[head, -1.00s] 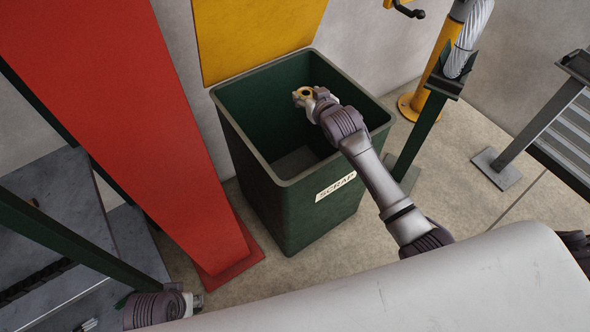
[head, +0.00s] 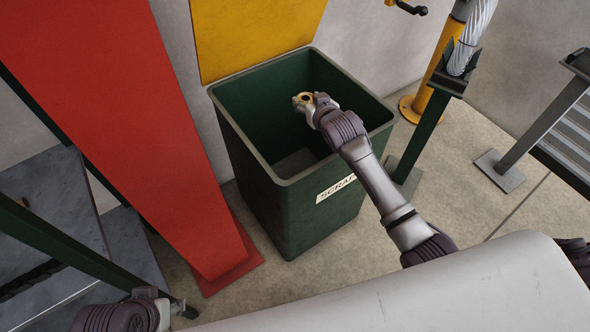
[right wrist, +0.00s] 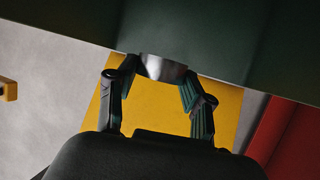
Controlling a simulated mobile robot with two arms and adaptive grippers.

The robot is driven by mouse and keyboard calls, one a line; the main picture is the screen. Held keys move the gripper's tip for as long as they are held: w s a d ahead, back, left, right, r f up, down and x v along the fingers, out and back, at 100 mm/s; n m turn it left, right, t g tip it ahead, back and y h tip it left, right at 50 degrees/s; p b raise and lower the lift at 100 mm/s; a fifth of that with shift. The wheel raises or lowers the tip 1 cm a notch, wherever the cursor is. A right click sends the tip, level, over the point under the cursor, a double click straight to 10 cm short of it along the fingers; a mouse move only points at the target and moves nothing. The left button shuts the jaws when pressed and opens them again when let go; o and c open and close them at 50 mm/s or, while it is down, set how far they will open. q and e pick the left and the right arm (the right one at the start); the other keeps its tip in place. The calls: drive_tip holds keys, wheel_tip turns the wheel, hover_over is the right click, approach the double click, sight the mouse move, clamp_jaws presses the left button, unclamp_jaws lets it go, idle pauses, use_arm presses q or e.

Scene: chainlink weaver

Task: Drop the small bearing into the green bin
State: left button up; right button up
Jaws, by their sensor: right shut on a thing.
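The green bin (head: 300,205) stands on the floor with its top open and a label on its front that reads SCRAP.
A red column (head: 130,130) stands left of the bin. A yellow panel (head: 250,35) is on the wall behind it. A green post (head: 415,140) and a yellow post (head: 425,95) stand to the right. Bare floor lies in front of the bin.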

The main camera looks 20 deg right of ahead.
drive_tip(key=o, duration=1.3)
drive_tip(key=shift+r, duration=0.1)
wheel_tip(320, 180, up, 10)
drive_tip(key=shift+f, duration=0.1)
